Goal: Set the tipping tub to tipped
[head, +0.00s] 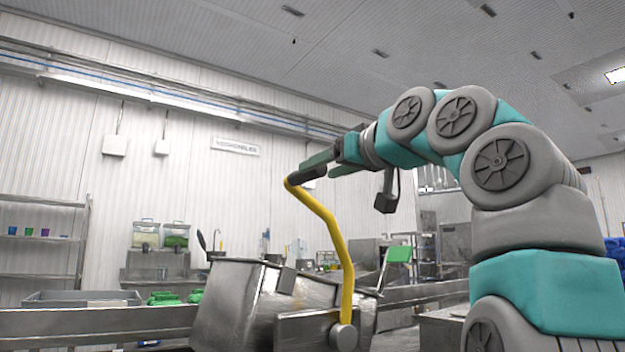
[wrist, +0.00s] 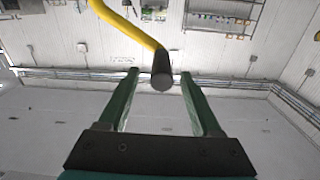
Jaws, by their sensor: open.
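The tipping tub (head: 232,305) is a grey steel vessel at the lower middle of the head view. A bent yellow lever (head: 335,240) rises from a round pivot on its side to a dark grip at the upper end. My gripper (head: 318,166) is at that upper end, with its green fingers open. In the wrist view, the dark grip (wrist: 162,68) stands between the two spread fingertips of my gripper (wrist: 160,74), with a gap visible on each side. The tub's inside is hidden from this low angle.
A steel counter (head: 95,322) with green items (head: 163,298) lies left of the tub. A shelf rack (head: 40,235) with small cups stands at the far left. Another steel conveyor or bench (head: 430,292) runs behind on the right.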

